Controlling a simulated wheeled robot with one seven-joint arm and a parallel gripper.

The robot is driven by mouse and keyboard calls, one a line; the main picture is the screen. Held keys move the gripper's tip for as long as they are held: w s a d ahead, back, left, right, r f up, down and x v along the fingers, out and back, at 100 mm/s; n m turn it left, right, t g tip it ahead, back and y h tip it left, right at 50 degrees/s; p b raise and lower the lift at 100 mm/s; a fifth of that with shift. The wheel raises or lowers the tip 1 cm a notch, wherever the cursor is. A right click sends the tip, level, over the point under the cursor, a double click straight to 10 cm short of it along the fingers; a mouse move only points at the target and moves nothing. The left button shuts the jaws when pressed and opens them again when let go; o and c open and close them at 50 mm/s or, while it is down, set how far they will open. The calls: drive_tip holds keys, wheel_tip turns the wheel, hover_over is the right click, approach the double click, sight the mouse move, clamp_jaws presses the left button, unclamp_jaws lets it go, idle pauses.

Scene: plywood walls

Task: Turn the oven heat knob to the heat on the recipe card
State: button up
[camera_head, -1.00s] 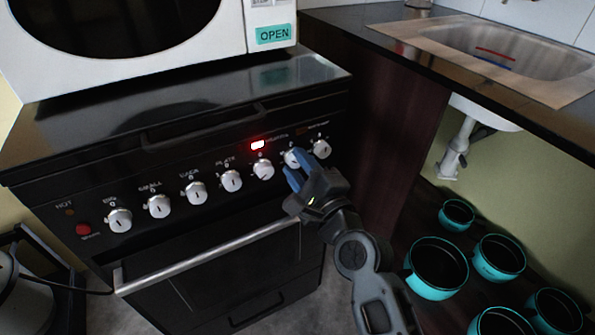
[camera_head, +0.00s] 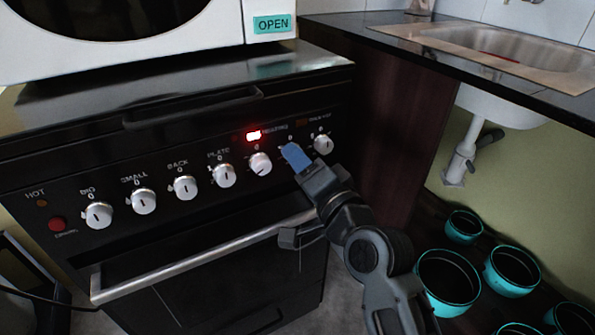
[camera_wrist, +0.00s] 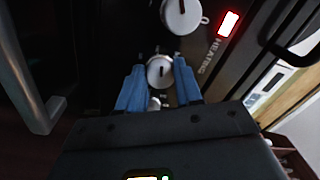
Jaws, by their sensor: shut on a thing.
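The black oven front (camera_head: 215,235) carries a row of silver knobs. My gripper (camera_head: 292,154), with blue fingers, is at the second knob from the right and hides it in the head view. In the wrist view this knob (camera_wrist: 160,72) sits between the two blue fingertips, and my gripper (camera_wrist: 159,66) is shut on it. The knob's setting cannot be read. The rightmost knob (camera_head: 322,144) and the knob to the left of my gripper (camera_head: 260,163) are free. No recipe card is in view.
A red light (camera_head: 254,135) glows beside the word HEATING. A white microwave (camera_head: 130,55) stands on top. Teal pots (camera_head: 447,283) lie at lower right, below the sink (camera_head: 500,48).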

drive_tip(key=n+b, duration=0.2)
drive_tip(key=n, duration=0.1)
drive_tip(key=n+b, duration=0.1)
drive_tip(key=n, duration=0.3)
drive_tip(key=n+b, duration=0.2)
drive_tip(key=n, duration=0.1)
drive_tip(key=shift+r+n+b, duration=0.25)
drive_tip(key=shift+n+b, duration=0.1)
drive_tip(key=shift+n, duration=0.05)
drive_tip(key=shift+r, duration=0.1)
drive_tip(key=o, duration=1)
drive_tip(key=shift+o, duration=0.2)
drive_tip(key=shift+w+f, duration=0.1)
drive_tip(key=shift+f, duration=0.1)
drive_tip(key=shift+d, duration=0.1)
